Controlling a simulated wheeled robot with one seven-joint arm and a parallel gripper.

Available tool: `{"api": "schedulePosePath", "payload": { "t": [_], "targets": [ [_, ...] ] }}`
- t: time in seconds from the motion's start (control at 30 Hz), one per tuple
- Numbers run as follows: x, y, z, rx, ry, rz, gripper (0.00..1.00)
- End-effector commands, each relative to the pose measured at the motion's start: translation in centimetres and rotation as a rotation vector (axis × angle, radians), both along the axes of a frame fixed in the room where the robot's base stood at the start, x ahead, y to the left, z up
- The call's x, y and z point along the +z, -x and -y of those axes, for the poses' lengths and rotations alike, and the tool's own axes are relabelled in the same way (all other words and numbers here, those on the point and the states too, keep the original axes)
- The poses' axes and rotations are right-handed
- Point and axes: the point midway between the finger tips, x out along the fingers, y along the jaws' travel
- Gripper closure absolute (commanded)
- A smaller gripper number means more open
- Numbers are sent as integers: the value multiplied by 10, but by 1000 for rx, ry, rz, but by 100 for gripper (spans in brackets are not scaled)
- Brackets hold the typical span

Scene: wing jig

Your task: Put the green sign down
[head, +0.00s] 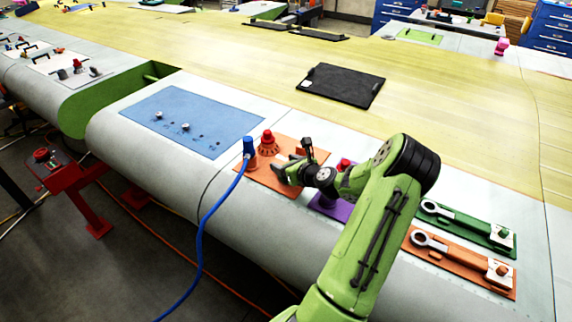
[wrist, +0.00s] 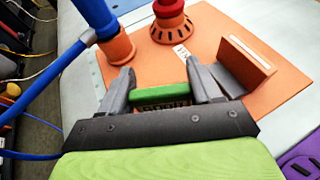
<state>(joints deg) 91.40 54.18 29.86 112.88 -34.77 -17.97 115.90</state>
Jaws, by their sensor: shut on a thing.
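My gripper (wrist: 162,88) is shut on the green sign (wrist: 162,95), which shows in the wrist view as a short green bar between the two grey fingers. The sign is over the orange board (wrist: 205,35), and I cannot tell whether it touches it. In the head view my gripper (head: 283,172) is low over the same orange board (head: 262,180), and the sign is not clearly visible there. An upright orange bracket (wrist: 245,65) stands just right of the fingers. A small white label (wrist: 181,51) lies on the board beyond the sign.
A red knob (head: 268,143) and a blue hose (head: 206,225) with its fitting stand on the board's left part. A purple board (head: 325,207) is close on the right, with green and orange wrench boards (head: 470,225) further right. A blue mat (head: 195,115) lies left.

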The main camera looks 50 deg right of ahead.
Motion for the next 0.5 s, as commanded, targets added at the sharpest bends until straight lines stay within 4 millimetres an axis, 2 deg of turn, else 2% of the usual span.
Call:
{"api": "schedulePosePath", "payload": {
  "t": [0.13, 0.17, 0.3, 0.33, 0.5],
  "targets": [
    [-3, 0, 0, 0, -1, 0, 67],
    [-3, 0, 0, 0, 0, 0, 35],
    [-3, 0, 0, 0, 0, 0, 14],
    [-3, 0, 0, 0, 0, 0, 11],
    [-2, 0, 0, 0, 0, 0, 11]
  ]
}}
